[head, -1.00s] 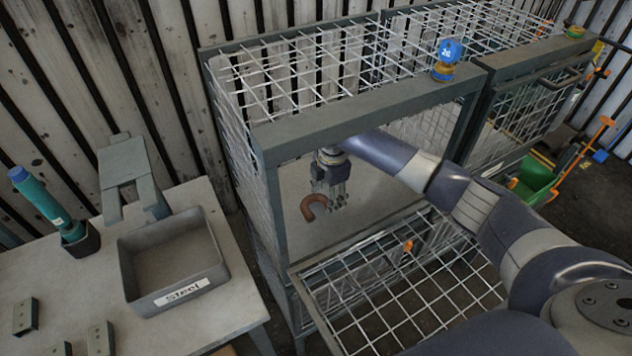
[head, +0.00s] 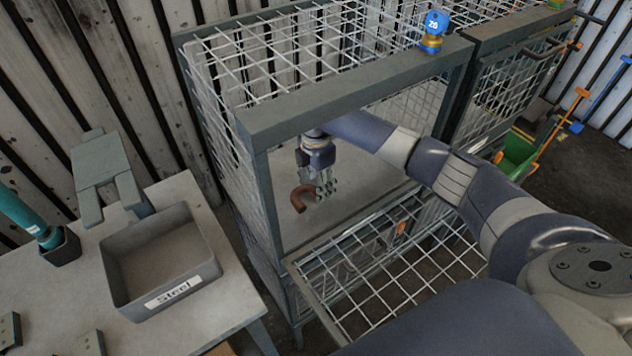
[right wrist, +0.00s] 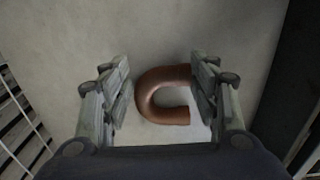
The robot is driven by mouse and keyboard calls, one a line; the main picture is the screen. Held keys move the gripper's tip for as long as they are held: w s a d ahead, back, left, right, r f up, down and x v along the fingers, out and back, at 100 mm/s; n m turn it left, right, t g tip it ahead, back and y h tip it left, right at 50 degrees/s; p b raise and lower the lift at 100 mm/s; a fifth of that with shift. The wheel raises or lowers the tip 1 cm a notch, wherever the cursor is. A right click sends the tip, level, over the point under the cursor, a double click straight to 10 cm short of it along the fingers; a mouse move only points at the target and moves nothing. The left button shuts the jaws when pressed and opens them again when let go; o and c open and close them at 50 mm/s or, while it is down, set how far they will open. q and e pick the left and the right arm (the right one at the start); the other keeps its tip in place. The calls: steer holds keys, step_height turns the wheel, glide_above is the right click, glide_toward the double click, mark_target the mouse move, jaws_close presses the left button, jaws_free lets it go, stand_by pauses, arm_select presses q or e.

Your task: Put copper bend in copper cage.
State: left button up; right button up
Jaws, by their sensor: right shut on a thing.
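The copper bend (head: 303,198) is a brown U-shaped pipe. My right gripper (head: 322,188) is shut on it, inside the wire-mesh cage (head: 350,105), having come in through the open front. In the right wrist view the copper bend (right wrist: 160,97) lies between the two fingers of the right gripper (right wrist: 163,90), with its curve towards the left finger. A pale flat surface shows behind it; I cannot tell whether the bend touches that surface. No copper label is readable on the cage. My left gripper is not in view.
The cage's mesh front door (head: 390,275) is folded down below the opening. A blue padlock-like tag (head: 433,30) stands on the top frame. A second cage (head: 515,75) stands to the right. A grey "Steel" tray (head: 160,262) sits on the table at left.

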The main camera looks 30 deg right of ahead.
steer(key=o, duration=1.2)
steer(key=shift+r, duration=0.5)
step_height(320, 180, up, 7)
steer(key=shift+f+b, duration=0.15)
steer(key=shift+b, duration=0.55)
